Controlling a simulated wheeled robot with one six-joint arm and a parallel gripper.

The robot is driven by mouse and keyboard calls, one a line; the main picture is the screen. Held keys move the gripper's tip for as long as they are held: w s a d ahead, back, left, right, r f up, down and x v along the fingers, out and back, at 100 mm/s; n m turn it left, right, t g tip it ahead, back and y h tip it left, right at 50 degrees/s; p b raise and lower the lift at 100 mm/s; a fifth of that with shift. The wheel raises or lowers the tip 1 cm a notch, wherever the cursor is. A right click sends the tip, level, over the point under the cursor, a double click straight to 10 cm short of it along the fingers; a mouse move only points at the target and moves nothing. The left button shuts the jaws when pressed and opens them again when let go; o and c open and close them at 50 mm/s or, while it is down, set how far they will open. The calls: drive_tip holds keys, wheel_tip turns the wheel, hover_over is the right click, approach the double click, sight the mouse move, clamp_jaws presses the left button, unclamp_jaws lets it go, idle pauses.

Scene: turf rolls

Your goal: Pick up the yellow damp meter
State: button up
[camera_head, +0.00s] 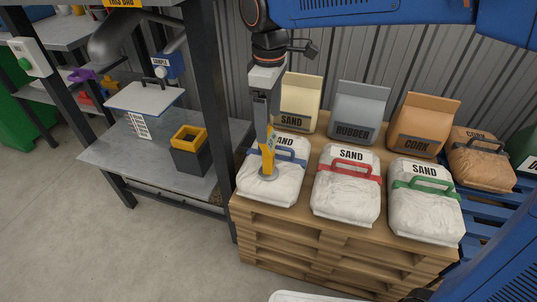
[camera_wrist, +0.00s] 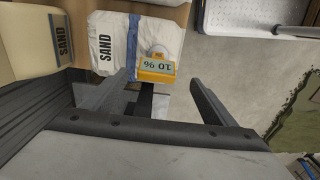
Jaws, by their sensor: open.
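The yellow damp meter (camera_head: 267,153) stands on the white sand bag with a blue band (camera_head: 285,185) at the left of the pallet. A round grey disc shows at its lower end. In the wrist view the meter (camera_wrist: 157,68) shows a pale display with dark digits, between the fingers and a little beyond their tips. My gripper (camera_head: 263,122) is open and points down over the meter in the head view. In the wrist view its two fingers (camera_wrist: 162,78) are spread apart with nothing held. I cannot tell whether a finger touches the meter.
The wooden pallet (camera_head: 325,243) also holds sand bags with a red band (camera_head: 346,199) and a green band (camera_head: 427,213). Behind stand sand (camera_head: 300,93), rubber (camera_head: 358,108) and cork (camera_head: 428,119) bags. A dark post (camera_head: 213,110) and a grey bench (camera_head: 125,160) are left.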

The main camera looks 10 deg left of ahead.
sight(269, 138)
wheel_tip(269, 138, down, 5)
drive_tip(key=shift+f, duration=0.1)
drive_tip(key=shift+w+a+f, duration=0.1)
drive_tip(key=shift+w+f, duration=0.05)
drive_tip(key=shift+f, duration=1.2)
drive_tip(key=shift+w+f, duration=0.15)
drive_tip(key=shift+f, duration=1.15)
drive_tip(key=shift+r, duration=0.1)
drive_tip(key=c, duration=1.5)
